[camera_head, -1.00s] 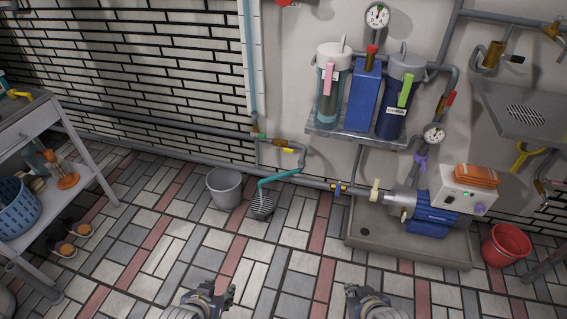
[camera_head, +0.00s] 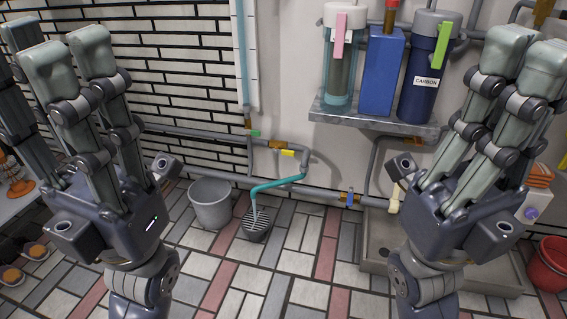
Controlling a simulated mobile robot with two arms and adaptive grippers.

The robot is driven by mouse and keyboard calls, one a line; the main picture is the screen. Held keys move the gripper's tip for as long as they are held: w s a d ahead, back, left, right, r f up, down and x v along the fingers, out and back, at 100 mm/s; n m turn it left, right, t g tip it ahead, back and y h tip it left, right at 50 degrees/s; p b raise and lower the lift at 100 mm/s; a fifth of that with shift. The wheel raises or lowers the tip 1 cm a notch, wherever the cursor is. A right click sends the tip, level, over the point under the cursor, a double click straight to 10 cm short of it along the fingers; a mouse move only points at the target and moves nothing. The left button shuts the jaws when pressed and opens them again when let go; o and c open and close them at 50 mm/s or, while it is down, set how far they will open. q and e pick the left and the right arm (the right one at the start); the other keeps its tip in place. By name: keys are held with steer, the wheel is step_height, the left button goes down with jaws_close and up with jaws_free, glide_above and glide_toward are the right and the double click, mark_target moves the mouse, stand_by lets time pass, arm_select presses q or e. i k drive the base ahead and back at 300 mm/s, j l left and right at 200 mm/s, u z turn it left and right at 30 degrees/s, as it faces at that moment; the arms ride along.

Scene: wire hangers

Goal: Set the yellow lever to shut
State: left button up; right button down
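A small yellow lever (camera_head: 287,153) sits on a brass valve in the thin pipe low on the wall, near the middle of the view. It lies roughly along the pipe, tilted slightly down to the right. My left gripper (camera_head: 70,53) is raised at the left, fingers pointing up, extended and empty. My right gripper (camera_head: 522,56) is raised at the right in the same way, also open and empty. Both are well apart from the lever, which is not hidden by them.
A teal spout pipe (camera_head: 272,186) runs down to a floor drain (camera_head: 257,226) beside a grey bucket (camera_head: 209,203). A shelf (camera_head: 372,121) holds filter canisters. A red bucket (camera_head: 549,268) stands at the right.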

mark_target(282, 151)
steer(key=i+j+u, duration=0.55)
steer(key=i+j, duration=0.25)
